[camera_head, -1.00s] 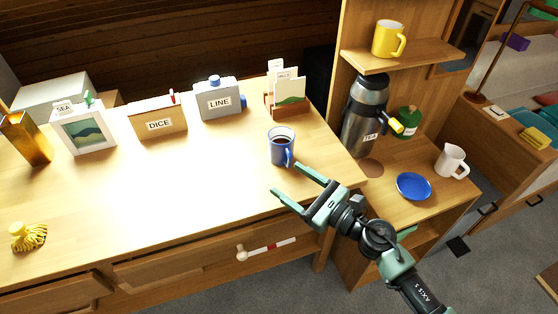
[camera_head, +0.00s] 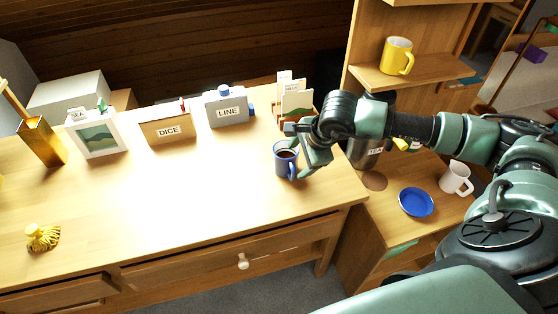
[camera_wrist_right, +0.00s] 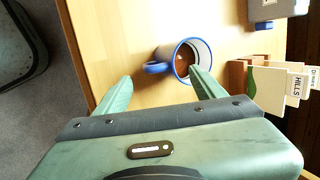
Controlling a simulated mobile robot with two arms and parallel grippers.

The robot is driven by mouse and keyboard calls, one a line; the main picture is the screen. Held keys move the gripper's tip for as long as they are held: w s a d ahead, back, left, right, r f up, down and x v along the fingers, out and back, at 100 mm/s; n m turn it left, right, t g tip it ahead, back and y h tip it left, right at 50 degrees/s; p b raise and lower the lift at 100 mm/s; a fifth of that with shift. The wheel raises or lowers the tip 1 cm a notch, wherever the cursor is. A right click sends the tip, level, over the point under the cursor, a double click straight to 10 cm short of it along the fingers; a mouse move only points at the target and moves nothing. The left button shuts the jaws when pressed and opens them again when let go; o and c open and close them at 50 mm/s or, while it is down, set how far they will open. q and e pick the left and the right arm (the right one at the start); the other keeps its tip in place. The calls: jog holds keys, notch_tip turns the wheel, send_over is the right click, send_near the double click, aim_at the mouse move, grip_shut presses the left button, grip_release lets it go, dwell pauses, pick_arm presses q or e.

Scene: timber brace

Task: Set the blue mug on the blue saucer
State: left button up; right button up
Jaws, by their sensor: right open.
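The blue mug (camera_head: 281,161) stands upright on the desk near its right end, with dark liquid inside. It also shows in the right wrist view (camera_wrist_right: 192,62), its handle pointing left there. My right gripper (camera_head: 306,150) is at the mug's right side in the head view. In the right wrist view the gripper (camera_wrist_right: 160,88) is open, its two fingers apart and the mug just beyond the fingertips, with the handle between them. The blue saucer (camera_head: 416,202) lies empty on the lower side shelf to the right. My left gripper is out of view.
A card holder (camera_head: 296,104) stands behind the mug, close to my right arm. A flask (camera_head: 364,152), partly hidden by my arm, and a white jug (camera_head: 455,178) share the saucer's surface. A yellow mug (camera_head: 397,56) sits on the shelf above. The desk's middle is clear.

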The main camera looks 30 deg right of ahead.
aim_at(293, 166)
jog(key=p+x, duration=0.1)
jog(key=x, duration=0.3)
jog(key=shift+f+p, duration=0.3)
jog(key=shift+f, duration=0.1)
jog(key=shift+w+f, duration=0.2)
jog(key=shift+f, duration=0.25)
jog(key=shift+r, duration=0.1)
grip_shut()
